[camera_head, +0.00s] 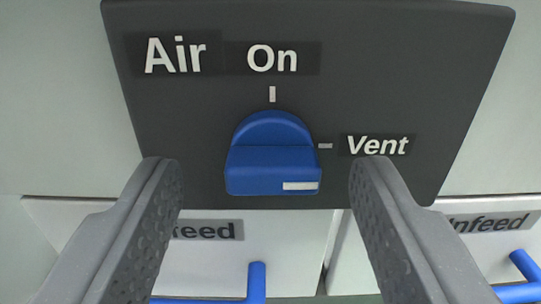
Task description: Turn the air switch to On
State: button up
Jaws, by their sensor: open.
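The air switch is a blue rotary knob (270,155) on a dark grey panel (400,60). A white stripe (299,186) lies level at the right end of its grip bar, pointing right, to the side of the "Vent" mark (325,146). The "On" mark (272,94) is straight above the knob, under the word "On". My gripper (266,170) is open, with one grey finger to each side of the knob in the picture. Clear gaps show between the fingers and the knob, and it is not held.
Below the panel are light-coloured fronts with "Infeed" labels (490,222), the left one partly hidden by my finger. Blue handles (257,283) stick out at the bottom middle and bottom right (524,265). The panel around the knob is clear.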

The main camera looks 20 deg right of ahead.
jog(key=shift+w+d, duration=0.25)
jog(key=shift+w, duration=0.25)
jog(key=c, duration=1)
